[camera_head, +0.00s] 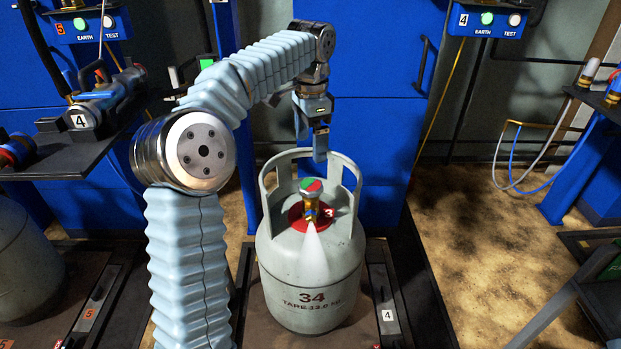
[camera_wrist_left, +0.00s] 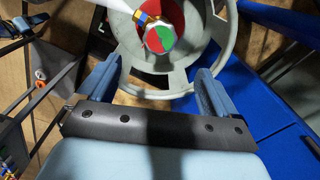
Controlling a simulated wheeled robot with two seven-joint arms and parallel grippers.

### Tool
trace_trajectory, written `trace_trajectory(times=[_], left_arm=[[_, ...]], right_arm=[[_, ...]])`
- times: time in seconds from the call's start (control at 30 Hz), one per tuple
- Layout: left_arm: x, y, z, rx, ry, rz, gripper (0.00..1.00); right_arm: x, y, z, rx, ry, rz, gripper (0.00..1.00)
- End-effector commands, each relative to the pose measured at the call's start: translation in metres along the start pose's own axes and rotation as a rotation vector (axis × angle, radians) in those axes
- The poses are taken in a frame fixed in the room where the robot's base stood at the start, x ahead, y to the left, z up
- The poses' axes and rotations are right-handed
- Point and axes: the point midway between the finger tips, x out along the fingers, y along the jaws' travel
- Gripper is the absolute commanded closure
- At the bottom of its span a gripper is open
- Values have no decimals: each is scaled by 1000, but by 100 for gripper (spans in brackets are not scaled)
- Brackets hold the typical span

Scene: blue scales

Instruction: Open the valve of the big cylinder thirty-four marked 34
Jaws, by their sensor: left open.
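The big grey cylinder (camera_head: 307,265) marked 34 stands upright on a platform labelled 4. Its valve (camera_head: 311,187), with a red and green top and a brass body, rises from a red collar inside the handle ring (camera_head: 352,180). A white cone-shaped streak leaves the valve towards the front. My left gripper (camera_head: 320,150) points down above the back of the handle ring, behind the valve. In the left wrist view the gripper (camera_wrist_left: 157,70) is open and empty, with its fingers apart and the valve top (camera_wrist_left: 161,38) beyond them, between their lines. My right gripper is not in view.
A blue cabinet (camera_head: 372,130) stands close behind the cylinder. A shelf on the left holds a tool (camera_head: 100,100) labelled 4. Another cylinder (camera_head: 25,260) shows at the left edge. The sandy floor (camera_head: 480,250) to the right is partly clear.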

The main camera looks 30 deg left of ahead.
Motion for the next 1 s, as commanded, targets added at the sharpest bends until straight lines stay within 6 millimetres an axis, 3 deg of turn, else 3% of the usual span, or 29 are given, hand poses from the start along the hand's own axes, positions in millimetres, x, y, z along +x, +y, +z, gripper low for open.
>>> trace_trajectory(times=[0.03, 0.2, 0.43, 0.6, 0.9, 1.0], left_arm=[[16, 0, 1, -1, -2, 2, 8], [57, 0, 1, -2, -3, 2, 8], [98, 0, 1, -2, -2, 2, 8], [112, 0, 1, -2, 0, 1, 8], [113, 0, 0, -2, 0, 0, 8], [113, 0, 0, -2, 0, 1, 21]], right_arm=[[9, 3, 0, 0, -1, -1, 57], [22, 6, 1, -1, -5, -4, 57], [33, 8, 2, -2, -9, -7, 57], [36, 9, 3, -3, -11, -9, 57], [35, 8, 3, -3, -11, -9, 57], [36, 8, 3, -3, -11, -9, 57]])
